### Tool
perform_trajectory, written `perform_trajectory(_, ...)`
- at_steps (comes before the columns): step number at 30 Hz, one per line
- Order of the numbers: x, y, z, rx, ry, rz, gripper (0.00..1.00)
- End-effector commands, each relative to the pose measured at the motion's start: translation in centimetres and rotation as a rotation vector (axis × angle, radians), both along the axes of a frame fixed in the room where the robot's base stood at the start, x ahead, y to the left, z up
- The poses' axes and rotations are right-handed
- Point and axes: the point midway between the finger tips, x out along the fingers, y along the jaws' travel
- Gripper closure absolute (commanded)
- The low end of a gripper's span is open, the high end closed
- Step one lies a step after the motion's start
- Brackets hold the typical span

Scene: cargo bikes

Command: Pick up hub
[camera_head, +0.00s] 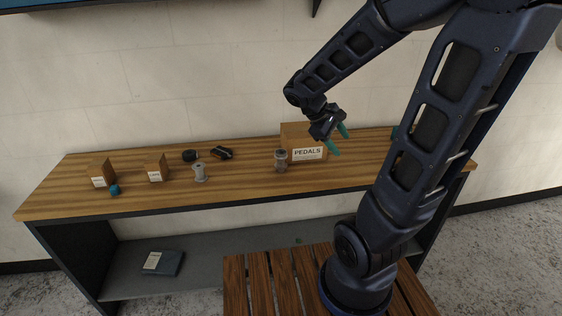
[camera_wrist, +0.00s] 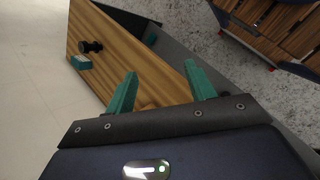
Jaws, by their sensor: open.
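A silver, spool-shaped part that looks like a hub (camera_head: 199,173) stands upright on the wooden counter (camera_head: 240,186), left of centre. A grey, jar-like cylinder (camera_head: 280,160) stands beside the PEDALS box; I cannot tell what it is. In the wrist view a small black spool-like part (camera_wrist: 90,46) lies near the counter's end; it could also be a hub. My gripper (camera_head: 340,140) is open and empty, above the counter just right of the PEDALS box. Its green fingers (camera_wrist: 160,70) show apart in the wrist view, with bare wood beyond them.
The PEDALS box (camera_head: 308,152) stands at the back. A teal block (camera_wrist: 80,62) is near the black spool-like part.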

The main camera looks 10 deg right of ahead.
Motion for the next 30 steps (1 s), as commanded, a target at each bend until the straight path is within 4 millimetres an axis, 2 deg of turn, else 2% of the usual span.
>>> perform_trajectory(8, 4.1, 1.3, -2.0, -0.283, 0.17, 0.253, 0.46)
perform_trajectory(14, 7.3, 3.3, -3.4, -0.489, 0.264, 0.441, 0.46)
perform_trajectory(23, 11.9, 8.5, -6.2, -0.799, 0.362, 0.736, 0.46)
perform_trajectory(30, 14.6, 14.2, -9.2, -1.03, 0.397, 0.967, 0.46)
